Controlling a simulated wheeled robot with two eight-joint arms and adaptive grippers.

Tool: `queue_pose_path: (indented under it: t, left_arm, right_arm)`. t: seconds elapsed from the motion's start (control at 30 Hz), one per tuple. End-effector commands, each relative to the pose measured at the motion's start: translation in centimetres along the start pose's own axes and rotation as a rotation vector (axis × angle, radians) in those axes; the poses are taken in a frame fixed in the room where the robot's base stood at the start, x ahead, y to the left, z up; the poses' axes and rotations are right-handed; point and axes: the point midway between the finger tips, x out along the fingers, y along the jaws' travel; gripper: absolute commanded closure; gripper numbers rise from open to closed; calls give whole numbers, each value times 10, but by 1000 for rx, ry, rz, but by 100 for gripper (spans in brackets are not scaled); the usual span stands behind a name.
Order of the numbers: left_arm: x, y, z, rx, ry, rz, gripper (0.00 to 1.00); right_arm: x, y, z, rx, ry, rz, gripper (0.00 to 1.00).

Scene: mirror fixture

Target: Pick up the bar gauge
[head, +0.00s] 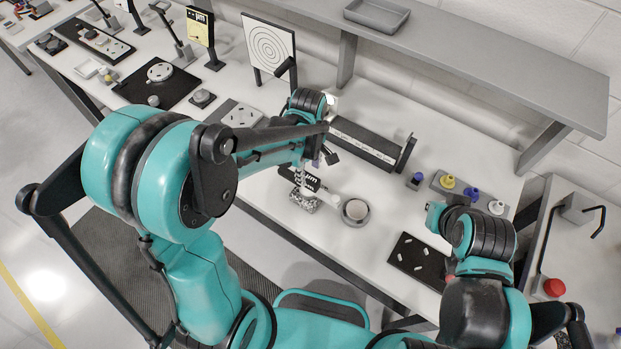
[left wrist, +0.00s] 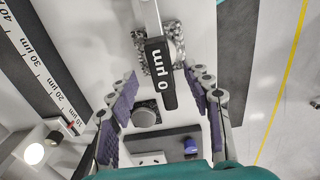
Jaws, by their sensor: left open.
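A black bar-shaped piece marked "0 µm" (left wrist: 160,72) hangs from a light rod over a speckled block in the left wrist view, apparently the bar gauge. In the head view a black µm label (head: 312,181) shows above the speckled block (head: 305,202) on the bench. A longer strip with a µm scale (left wrist: 40,60) lies at the left of the wrist view. My left gripper (left wrist: 160,78) is open, its purple-padded fingers on either side of the black piece with gaps showing. My forearm hides most of it in the head view. My right gripper's fingers are not visible.
A round ring-like part (head: 355,211) stands right of the speckled block. A long black rack (head: 362,146) lies behind. A dark tray with small white pieces (head: 418,262) lies front right; coloured knobs (head: 449,182) stand beyond. A grey shelf (head: 470,55) overhangs the back.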

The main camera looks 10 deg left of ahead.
Motion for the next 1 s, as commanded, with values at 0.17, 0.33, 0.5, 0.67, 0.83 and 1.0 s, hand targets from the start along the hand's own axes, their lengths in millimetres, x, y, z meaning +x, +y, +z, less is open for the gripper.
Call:
queue_pose_path:
  t: [0.17,0.33,0.5,0.67,0.83,1.0]
  left_arm:
    - [24,0,-1,-1,0,0,50]
    - [48,1,-4,0,0,1,50]
    - [70,1,-5,1,0,1,50]
    - [73,1,-5,1,0,2,50]
    - [73,1,-5,1,0,2,61]
    - [73,1,-5,2,0,2,100]
  right_arm:
    - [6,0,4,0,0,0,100]
    - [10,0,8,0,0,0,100]
    - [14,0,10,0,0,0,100]
    - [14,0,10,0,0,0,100]
    - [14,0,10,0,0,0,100]
    - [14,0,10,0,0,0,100]
